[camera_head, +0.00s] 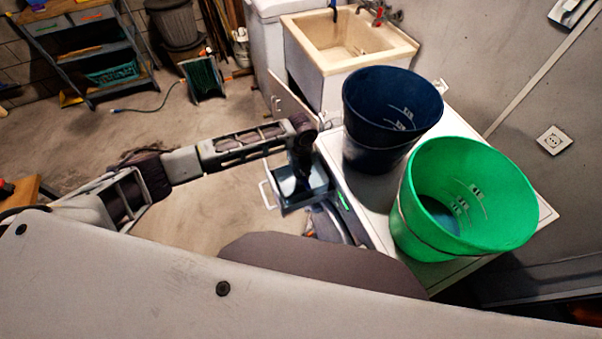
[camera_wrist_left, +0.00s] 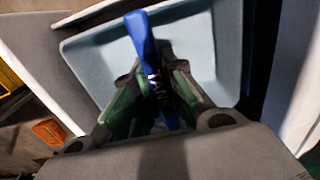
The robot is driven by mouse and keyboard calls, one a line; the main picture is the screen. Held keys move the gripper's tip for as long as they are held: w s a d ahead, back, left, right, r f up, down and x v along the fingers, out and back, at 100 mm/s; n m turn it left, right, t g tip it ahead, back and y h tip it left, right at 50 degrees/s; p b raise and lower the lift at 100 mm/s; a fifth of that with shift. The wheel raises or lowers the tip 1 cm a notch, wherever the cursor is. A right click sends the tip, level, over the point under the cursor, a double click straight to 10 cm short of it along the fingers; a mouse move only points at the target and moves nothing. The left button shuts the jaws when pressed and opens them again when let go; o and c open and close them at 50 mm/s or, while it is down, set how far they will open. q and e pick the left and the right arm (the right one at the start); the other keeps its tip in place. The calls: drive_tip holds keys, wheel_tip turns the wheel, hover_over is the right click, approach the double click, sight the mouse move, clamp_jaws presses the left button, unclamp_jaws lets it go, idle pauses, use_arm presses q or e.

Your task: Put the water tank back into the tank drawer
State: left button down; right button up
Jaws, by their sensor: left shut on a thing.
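My left gripper (camera_head: 304,166) points down over the open tank drawer (camera_head: 288,208), which sticks out from the left side of the white machine and has a bar handle at its front. In the left wrist view my left gripper (camera_wrist_left: 158,78) is shut on the blue strip of the water tank (camera_wrist_left: 140,32), which bears lettering reading TANK. A pale blue-grey tray-like shape (camera_wrist_left: 88,55) lies behind the strip. I cannot tell whether it is the drawer's inside or the tank's body. The gripper hides much of the tank. My right gripper is not in view.
A dark blue bucket (camera_head: 378,120) and a green bucket (camera_head: 435,200) stand on the white machine top (camera_head: 370,190), close to the drawer. A utility sink (camera_head: 335,62) is behind. Open concrete floor (camera_head: 225,215) lies left of the drawer. A shelf (camera_head: 95,55) stands at the back left.

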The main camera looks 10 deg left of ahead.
use_arm(q)
drive_tip(key=c, duration=1.4)
unclamp_jaws()
drive_tip(key=shift+r+p, duration=3.8)
drive_tip(key=shift+p, duration=0.05)
drive_tip(key=shift+r+p, duration=0.6)
drive_tip(key=shift+r, duration=0.6)
